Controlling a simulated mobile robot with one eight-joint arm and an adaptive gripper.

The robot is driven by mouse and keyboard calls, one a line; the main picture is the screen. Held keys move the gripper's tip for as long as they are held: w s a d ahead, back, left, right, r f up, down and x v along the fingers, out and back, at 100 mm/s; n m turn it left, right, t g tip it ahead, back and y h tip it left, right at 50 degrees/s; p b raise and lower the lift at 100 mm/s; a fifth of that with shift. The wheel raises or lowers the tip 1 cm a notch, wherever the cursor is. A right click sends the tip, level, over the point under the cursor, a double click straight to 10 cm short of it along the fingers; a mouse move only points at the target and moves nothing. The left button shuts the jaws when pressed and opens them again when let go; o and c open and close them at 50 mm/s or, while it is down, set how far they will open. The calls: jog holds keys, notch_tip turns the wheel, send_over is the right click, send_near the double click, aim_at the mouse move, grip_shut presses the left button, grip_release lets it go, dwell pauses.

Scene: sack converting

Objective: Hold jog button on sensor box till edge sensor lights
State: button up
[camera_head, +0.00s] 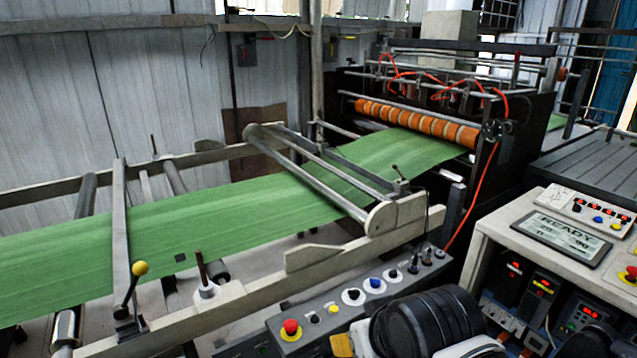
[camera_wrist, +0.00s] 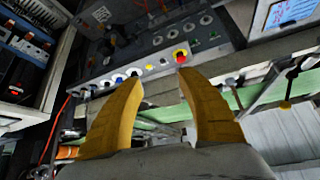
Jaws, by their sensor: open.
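The grey control box (camera_head: 330,325) at the lower middle of the head view carries a red button (camera_head: 290,327) on a yellow base, small black and yellow buttons, a blue button (camera_head: 375,285) and black knobs. I cannot read which button is the jog button. In the wrist view the box (camera_wrist: 150,62) lies beyond my gripper (camera_wrist: 160,82), whose two yellow fingers are apart and empty. The red button (camera_wrist: 181,55) appears just past the right fingertip; contact is not visible. I cannot make out a lit edge sensor along the green web (camera_head: 230,215).
A yellow-knobbed lever (camera_head: 140,268) stands at the web's near edge. A console (camera_head: 560,235) with a screen reading READY is at the right. An orange-ringed roller (camera_head: 415,123) spans the machine behind. My dark arm covers the front of the head view, close to the box.

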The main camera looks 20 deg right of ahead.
grip_shut()
dwell(1.4)
